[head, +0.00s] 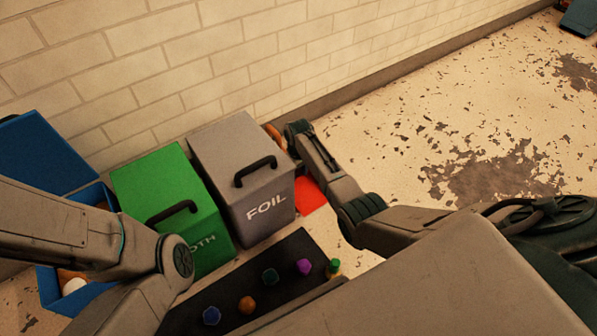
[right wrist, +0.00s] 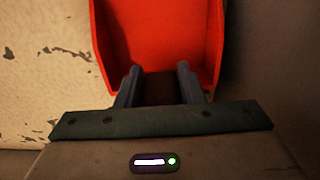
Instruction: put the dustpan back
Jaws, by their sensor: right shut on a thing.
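The red dustpan (head: 309,196) shows in the head view as a small red patch on the floor side of the grey FOIL bin, partly hidden by the bin and my right arm. In the right wrist view its red pan (right wrist: 160,30) fills the top middle, with raised side walls. My right gripper (right wrist: 159,86) is shut on the dustpan at a dark part between its fingers, at the near end of the pan. In the head view the right fingertips are hidden beside the bin. My left arm comes in from the left; its gripper is not in view.
The grey FOIL bin (head: 247,190) stands close beside my right arm. A green lidded bin (head: 160,185) and blue bins (head: 45,155) stand left along the brick wall. A dark mat (head: 240,282) holds several coloured pieces. An orange-brown thing (head: 274,135) shows behind the FOIL bin.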

